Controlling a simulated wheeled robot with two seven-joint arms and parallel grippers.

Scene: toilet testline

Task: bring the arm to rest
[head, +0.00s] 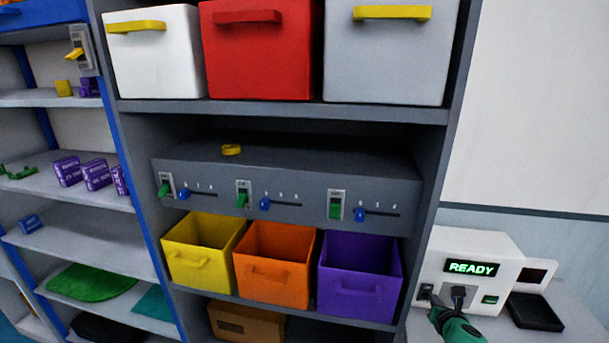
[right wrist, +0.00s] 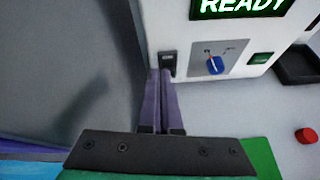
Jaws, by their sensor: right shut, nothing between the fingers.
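My right gripper (head: 433,302) is at the lower right in the head view, in front of the white machine (head: 445,258). Its green wrist shows there. In the right wrist view its two purple fingers (right wrist: 161,75) lie together, shut and empty. Their tips are close to the dark switch (right wrist: 169,63) on the machine's front; I cannot tell if they touch it. The machine's display (head: 471,268) reads READY in green. My left gripper is not in view.
A blue knob (right wrist: 215,65), a green button (right wrist: 261,58) and a black tray (head: 534,312) are right of the switch. A red button-like piece (right wrist: 306,135) sits on the counter. The grey shelf unit (head: 280,110) with coloured bins stands left of the machine.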

